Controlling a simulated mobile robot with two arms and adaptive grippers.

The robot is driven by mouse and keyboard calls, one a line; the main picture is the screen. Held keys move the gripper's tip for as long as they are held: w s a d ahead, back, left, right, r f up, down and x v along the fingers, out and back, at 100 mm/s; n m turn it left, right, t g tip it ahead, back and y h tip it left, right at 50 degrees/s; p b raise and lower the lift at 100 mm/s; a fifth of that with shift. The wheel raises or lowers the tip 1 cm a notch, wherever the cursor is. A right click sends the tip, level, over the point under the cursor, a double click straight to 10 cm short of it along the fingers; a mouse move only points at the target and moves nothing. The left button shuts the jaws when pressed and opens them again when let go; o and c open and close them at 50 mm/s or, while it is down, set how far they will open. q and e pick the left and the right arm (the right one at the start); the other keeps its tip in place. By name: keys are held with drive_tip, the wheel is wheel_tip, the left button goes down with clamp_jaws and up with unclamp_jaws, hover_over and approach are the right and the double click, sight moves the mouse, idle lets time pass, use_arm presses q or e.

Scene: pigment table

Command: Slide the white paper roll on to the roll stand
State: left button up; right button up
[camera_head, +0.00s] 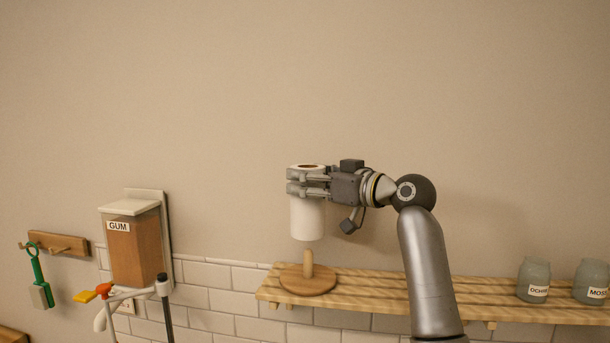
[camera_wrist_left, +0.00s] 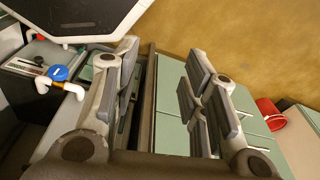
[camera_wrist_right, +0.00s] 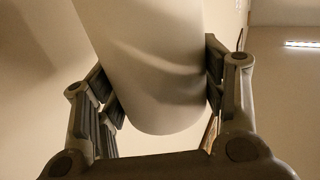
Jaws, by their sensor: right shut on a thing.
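The white paper roll (camera_head: 307,218) is upright in my right gripper (camera_head: 308,183), which is shut on its upper part. In the right wrist view the roll (camera_wrist_right: 160,70) lies between the fingers of the gripper (camera_wrist_right: 160,100). The roll stand (camera_head: 308,279) has a round wooden base on the shelf and an upright peg. My left gripper (camera_wrist_left: 160,95) is open and empty in the left wrist view, and is not seen in the head view.
The slatted wooden shelf (camera_head: 390,291) carries the stand and two jars, OCHRE (camera_head: 533,279) and MOSS (camera_head: 591,282). A GUM dispenser (camera_head: 135,250) hangs on the wall at left. A green-handled tool (camera_head: 39,277) hangs further left. The wall above is bare.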

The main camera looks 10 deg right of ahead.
sight(320, 222)
use_arm(q)
drive_tip(key=s+f+g+b, duration=0.1)
drive_tip(key=s+f, duration=0.1)
drive_tip(key=s, duration=0.4)
use_arm(e)
drive_tip(key=shift+s+f, duration=0.3)
drive_tip(key=shift+s, duration=0.2)
wheel_tip(320, 222, down, 4)
drive_tip(key=b, duration=0.2)
drive_tip(key=shift+w+r+b, duration=0.1)
drive_tip(key=shift+r+b, duration=0.15)
drive_tip(key=shift+b, duration=0.1)
drive_tip(key=shift+f+b, duration=0.5)
drive_tip(key=shift+f, duration=0.2)
wheel_tip(320, 222, down, 2)
drive_tip(key=shift+b, duration=0.7)
use_arm(q)
drive_tip(key=shift+w+a+f+b, duration=0.1)
drive_tip(key=shift+w+f, duration=0.25)
drive_tip(key=shift+f, duration=0.45)
drive_tip(key=shift+w+a+f+b, duration=0.15)
drive_tip(key=shift+w+f, duration=0.2)
drive_tip(key=shift+f, duration=0.5)
drive_tip(key=shift+w+f+b, duration=0.1)
drive_tip(key=shift+w+f, duration=0.25)
drive_tip(key=shift+f, duration=0.45)
use_arm(e)
drive_tip(key=shift+f, duration=0.5)
use_arm(q)
drive_tip(key=shift+w, duration=0.1)
